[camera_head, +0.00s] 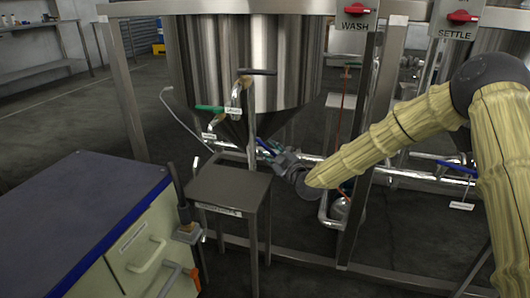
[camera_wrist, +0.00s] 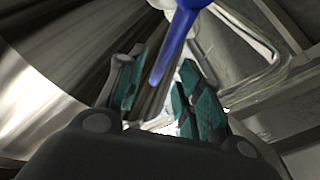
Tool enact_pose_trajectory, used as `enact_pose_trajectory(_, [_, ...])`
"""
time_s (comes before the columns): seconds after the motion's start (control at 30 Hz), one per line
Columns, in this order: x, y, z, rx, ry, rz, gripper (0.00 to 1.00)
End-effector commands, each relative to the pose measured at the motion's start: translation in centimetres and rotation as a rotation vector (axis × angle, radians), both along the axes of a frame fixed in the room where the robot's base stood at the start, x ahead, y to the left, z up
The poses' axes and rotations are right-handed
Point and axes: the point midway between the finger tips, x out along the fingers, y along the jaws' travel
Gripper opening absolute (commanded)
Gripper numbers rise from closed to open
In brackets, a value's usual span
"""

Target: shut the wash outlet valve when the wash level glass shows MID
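The wash tank (camera_head: 250,65) is a shiny steel vessel with a cone bottom, beside a WASH sign (camera_head: 355,26). A blue valve handle (camera_head: 265,147) shows low under it, just beyond my gripper (camera_head: 280,156). In the wrist view the blue handle (camera_wrist: 178,42) reaches down between the two teal-padded fingers of my gripper (camera_wrist: 165,88). The fingers are apart, and the handle does not look clamped. Whether it touches a finger I cannot tell. The valve's body is mostly hidden. I cannot make out a level reading on any glass.
A green-handled valve (camera_head: 210,108) sits on the tank's front. A small metal stand (camera_head: 228,188) is left of my gripper. A cabinet (camera_head: 80,215) fills the lower left. Frame posts (camera_head: 368,150) and low pipes (camera_head: 410,176) stand close around my arm. Another blue handle (camera_head: 457,167) is at right.

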Motion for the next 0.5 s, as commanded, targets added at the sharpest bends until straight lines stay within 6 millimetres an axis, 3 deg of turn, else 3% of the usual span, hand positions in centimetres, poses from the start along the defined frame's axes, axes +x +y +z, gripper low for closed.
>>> enact_pose_trajectory(0.2, [2.4, 1.5, -0.2, -0.001, -0.001, 0.001, 0.35])
enact_pose_trajectory(0.5, [3.5, 2.1, 0.0, 0.0, 0.0, 0.002, 0.35])
